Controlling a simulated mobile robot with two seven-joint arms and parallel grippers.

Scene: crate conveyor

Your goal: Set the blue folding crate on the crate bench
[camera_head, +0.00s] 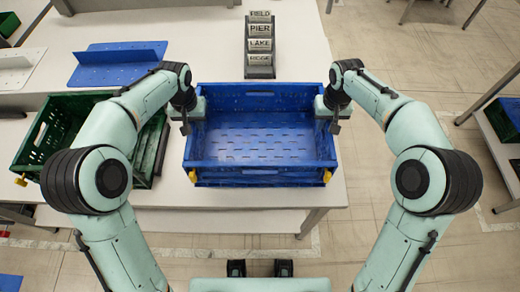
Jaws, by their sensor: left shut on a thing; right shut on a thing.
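The blue folding crate (262,177) is in the middle of the head view, unfolded, upright and empty, with yellow latches at its near corners. My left gripper (187,118) is shut on its left wall. My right gripper (333,115) is shut on its right wall. A white-topped bench (200,225) lies beneath the crate. I cannot tell whether the crate rests on it or hangs just above it.
A green crate (38,134) stands left of the blue one, partly behind my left arm. A sign stand (260,65) with stacked name plates is behind the blue crate.

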